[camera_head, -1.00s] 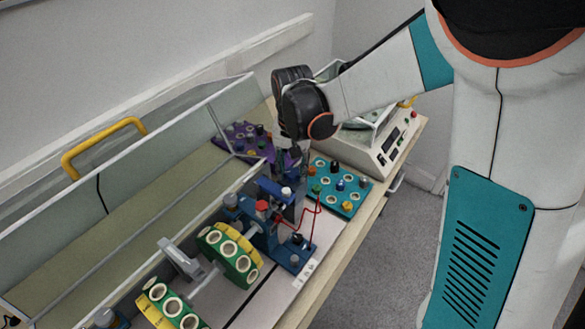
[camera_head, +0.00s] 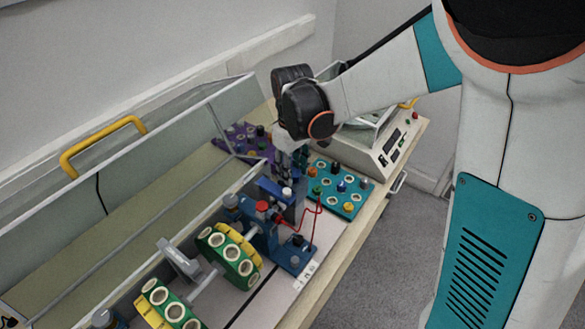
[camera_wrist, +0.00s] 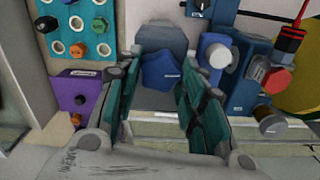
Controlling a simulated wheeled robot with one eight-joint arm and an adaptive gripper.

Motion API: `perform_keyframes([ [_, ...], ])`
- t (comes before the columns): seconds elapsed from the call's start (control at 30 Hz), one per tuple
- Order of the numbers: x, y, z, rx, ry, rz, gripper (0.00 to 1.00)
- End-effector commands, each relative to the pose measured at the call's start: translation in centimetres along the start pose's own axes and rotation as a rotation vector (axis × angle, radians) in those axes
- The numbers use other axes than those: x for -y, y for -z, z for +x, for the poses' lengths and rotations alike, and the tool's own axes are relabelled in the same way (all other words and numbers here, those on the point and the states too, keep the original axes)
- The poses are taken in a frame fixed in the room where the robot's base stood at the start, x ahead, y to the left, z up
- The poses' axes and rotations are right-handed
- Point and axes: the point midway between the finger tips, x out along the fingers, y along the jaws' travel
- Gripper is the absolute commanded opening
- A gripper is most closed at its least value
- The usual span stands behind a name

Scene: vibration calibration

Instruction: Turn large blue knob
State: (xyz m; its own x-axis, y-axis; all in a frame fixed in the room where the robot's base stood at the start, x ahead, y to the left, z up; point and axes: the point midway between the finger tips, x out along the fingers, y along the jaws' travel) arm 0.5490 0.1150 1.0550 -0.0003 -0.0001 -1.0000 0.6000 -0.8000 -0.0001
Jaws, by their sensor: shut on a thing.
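The large blue knob (camera_wrist: 160,72) is a lobed blue knob in front of a grey rounded plate (camera_wrist: 160,42), in the upper middle of the wrist view. My gripper (camera_wrist: 160,92) has one teal-padded finger on each side of it and is shut on it. The contact at the fingertips is partly hidden. In the head view my gripper (camera_head: 291,172) points down between the purple panel and the blue stand. The knob cannot be made out there behind the gripper and stand.
A purple panel (camera_head: 238,140), a teal panel with small knobs (camera_head: 352,186), and a blue stand with red cables (camera_head: 292,256) stand close around my gripper. A green and yellow rotor (camera_head: 228,257) is in front. A clear guard with a yellow handle (camera_head: 100,145) is at left.

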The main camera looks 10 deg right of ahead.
Motion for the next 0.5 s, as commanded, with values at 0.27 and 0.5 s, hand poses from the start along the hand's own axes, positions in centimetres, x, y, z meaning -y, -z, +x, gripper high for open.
perform_keyframes([
  [0.27,0.03,-0.01,0.01,0.0,0.0,-0.218,0.13],
  [0.5,0.04,-0.02,0.0,0.0,-0.001,-0.342,0.13],
])
